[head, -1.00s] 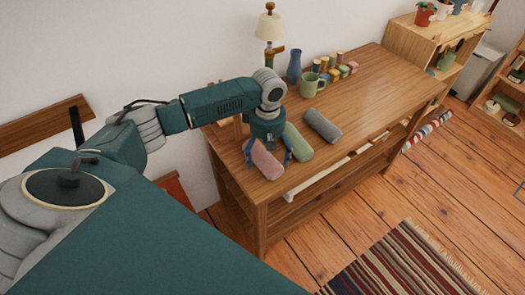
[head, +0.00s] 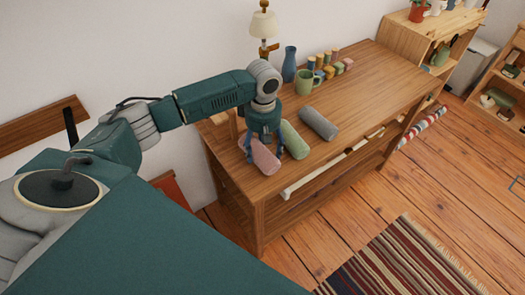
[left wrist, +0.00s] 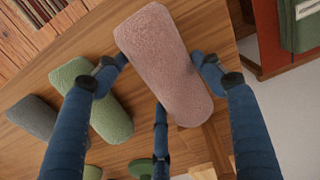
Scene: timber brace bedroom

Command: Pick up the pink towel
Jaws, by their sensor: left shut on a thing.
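The pink towel (head: 266,158) is a rolled bundle near the left end of the wooden table (head: 375,75). My left gripper (head: 264,150) points down over it and is shut on it, with blue fingers at its sides. In the left wrist view the pink towel (left wrist: 165,62) lies between the fingertips of the left gripper (left wrist: 163,72), with a third finger at its lower end. The towel still appears to be at the tabletop; I cannot tell any gap below it. My right gripper is not in view.
A green rolled towel (head: 295,139) lies close beside the gripper, and a grey one (head: 318,123) lies further right. A green mug (head: 307,82), a blue vase (head: 289,64), a lamp (head: 263,27) and several small coloured pots stand behind. The table's right half is largely clear.

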